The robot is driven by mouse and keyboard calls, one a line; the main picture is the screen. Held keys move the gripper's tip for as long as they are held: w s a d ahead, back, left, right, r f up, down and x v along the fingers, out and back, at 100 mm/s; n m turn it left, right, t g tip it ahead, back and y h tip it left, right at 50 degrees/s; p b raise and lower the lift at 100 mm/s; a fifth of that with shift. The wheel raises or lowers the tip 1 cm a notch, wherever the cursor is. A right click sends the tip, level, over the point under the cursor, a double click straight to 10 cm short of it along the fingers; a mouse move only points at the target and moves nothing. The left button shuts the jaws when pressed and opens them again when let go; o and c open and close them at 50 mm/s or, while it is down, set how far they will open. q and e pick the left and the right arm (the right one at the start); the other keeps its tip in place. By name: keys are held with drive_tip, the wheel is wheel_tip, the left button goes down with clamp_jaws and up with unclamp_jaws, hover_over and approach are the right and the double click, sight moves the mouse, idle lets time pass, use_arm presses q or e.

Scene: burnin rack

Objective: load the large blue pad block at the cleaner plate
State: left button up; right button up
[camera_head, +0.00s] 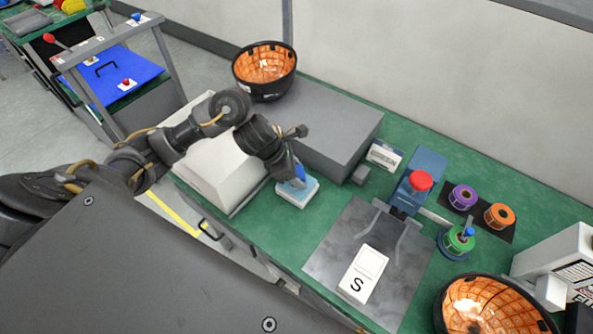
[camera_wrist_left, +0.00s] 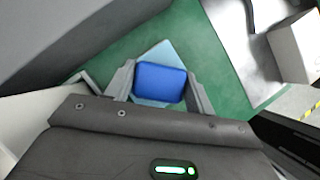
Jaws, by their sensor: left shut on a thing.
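My left gripper (camera_head: 291,172) points down over the green bench and is shut on the blue pad block (camera_wrist_left: 160,82). The block sits between both fingers in the left wrist view; in the head view only a bit of it shows below the fingers. Directly under it is a small white plate with a light blue top (camera_head: 296,195), whose light blue edge also shows in the left wrist view (camera_wrist_left: 160,50), turned relative to the block. I cannot tell whether block and plate touch. My right gripper is not in view.
A large grey box (camera_head: 335,130) and a white box (camera_head: 215,165) stand close to the left arm. A mottled metal plate (camera_head: 325,255) bears a white "S" block (camera_head: 363,274). A blue press with a red knob (camera_head: 420,181), label rolls and orange-lined bowls (camera_head: 265,66) surround it.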

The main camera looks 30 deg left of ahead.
use_arm(q)
drive_tip(key=shift+f+b, duration=1.05)
drive_tip(key=shift+b, duration=0.1)
idle(1.3)
drive_tip(key=shift+s, duration=0.1)
idle(1.6)
drive_tip(key=shift+r+p, duration=2.35)
drive_tip(key=shift+r, duration=1.2)
